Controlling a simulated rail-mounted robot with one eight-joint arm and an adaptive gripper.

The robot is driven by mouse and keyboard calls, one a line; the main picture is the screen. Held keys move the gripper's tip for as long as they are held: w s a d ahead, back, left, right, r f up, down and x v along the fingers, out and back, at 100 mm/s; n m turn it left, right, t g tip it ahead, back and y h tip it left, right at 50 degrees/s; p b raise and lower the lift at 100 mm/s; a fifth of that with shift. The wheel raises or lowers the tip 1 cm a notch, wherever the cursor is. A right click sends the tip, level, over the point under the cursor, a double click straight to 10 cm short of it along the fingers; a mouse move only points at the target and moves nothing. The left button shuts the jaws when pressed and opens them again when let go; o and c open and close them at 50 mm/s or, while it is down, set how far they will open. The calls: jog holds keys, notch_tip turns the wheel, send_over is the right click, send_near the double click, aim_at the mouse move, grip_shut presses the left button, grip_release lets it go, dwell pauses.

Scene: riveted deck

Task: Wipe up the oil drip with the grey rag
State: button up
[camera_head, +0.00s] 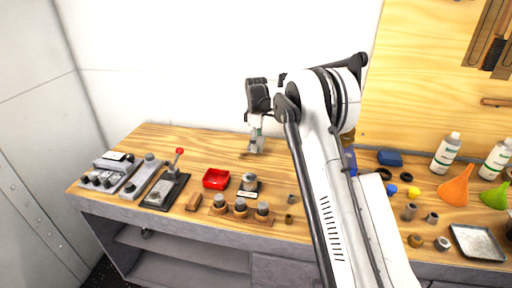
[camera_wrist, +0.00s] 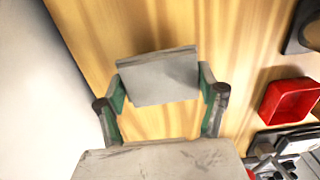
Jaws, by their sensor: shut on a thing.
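My gripper (camera_head: 256,138) is over the back middle of the wooden workbench and points down. In the wrist view my gripper (camera_wrist: 161,88) has its two green-padded fingers on either side of a flat grey piece, which I take as the grey rag (camera_wrist: 160,80). The rag spans between the fingertips, and it also shows small and pale under the gripper in the head view (camera_head: 256,148). It is close above the wood; I cannot tell whether it touches. I cannot make out the oil drip clearly; a small dark patch at the gripper may be only shadow.
A red tray (camera_head: 216,179) lies in front of the gripper, also at right in the wrist view (camera_wrist: 290,100). A red-knobbed lever block (camera_head: 166,190) and a wooden holder (camera_head: 240,212) stand nearby. The white wall (camera_head: 180,70) is close behind. Bare wood surrounds the gripper.

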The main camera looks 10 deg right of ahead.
jog(key=shift+w+r, duration=0.15)
jog(key=shift+r, duration=0.6)
jog(key=shift+r+p, duration=0.8)
jog(key=shift+r, duration=1)
